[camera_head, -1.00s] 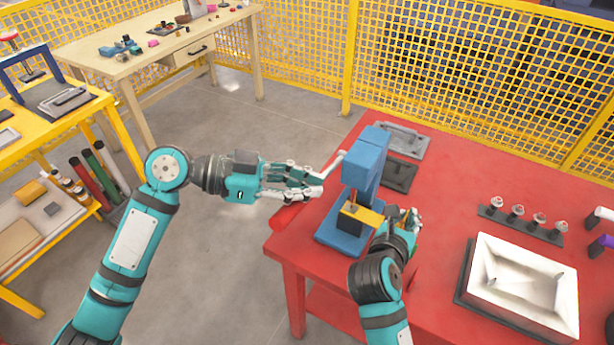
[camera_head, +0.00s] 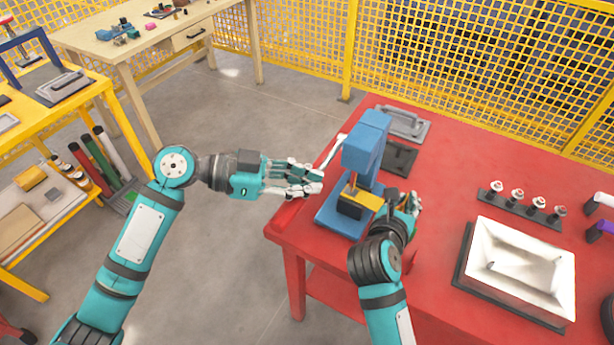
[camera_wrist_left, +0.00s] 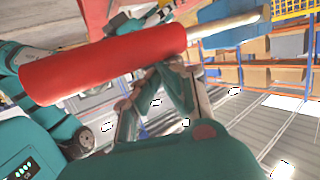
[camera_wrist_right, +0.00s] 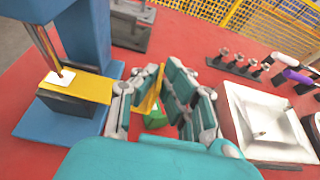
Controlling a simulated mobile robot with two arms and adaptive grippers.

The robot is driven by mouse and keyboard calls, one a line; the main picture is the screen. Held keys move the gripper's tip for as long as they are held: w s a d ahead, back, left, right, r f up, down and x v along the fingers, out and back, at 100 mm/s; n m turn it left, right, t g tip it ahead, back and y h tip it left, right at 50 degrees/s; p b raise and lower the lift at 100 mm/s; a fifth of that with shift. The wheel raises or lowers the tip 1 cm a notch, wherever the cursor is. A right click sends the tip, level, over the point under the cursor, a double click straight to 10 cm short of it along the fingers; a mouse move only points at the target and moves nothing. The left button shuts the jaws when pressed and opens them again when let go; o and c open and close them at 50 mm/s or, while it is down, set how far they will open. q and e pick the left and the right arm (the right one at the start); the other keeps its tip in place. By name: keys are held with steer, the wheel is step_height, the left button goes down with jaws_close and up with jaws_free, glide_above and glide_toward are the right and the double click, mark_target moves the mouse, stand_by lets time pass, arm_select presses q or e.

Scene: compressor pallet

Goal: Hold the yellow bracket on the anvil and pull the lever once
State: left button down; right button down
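The blue press (camera_head: 368,140) stands at the red table's near left edge. A yellow bracket (camera_head: 365,197) lies on its dark anvil (camera_head: 350,209), also seen in the right wrist view (camera_wrist_right: 92,86). My right gripper (camera_head: 404,205) is open at the bracket's right end, one finger close beside it. A yellow strip and a green piece (camera_wrist_right: 155,119) show between its fingers; whether the strip belongs to the bracket is unclear. The pale lever (camera_head: 335,150) runs down to a red grip (camera_wrist_left: 110,64). My left gripper (camera_head: 321,181) is at the lever; the grip hides its fingertips in the left wrist view.
A white bin (camera_head: 520,262) and a rack of several small knobs (camera_head: 522,205) stand to the right. Dark and grey plates (camera_head: 400,158) lie behind the press. Yellow mesh fencing (camera_head: 480,75) closes the back. Open floor lies left of the table.

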arm_select(q)
steer(key=shift+f, duration=0.15)
steer(key=shift+f, duration=0.7)
steer(key=shift+w+r, duration=0.1)
steer(key=shift+r, duration=1.7)
arm_select(e)
steer(key=shift+w+d, duration=0.1)
arm_select(q)
step_height(320, 180, up, 11)
steer(key=shift+f, duration=0.2)
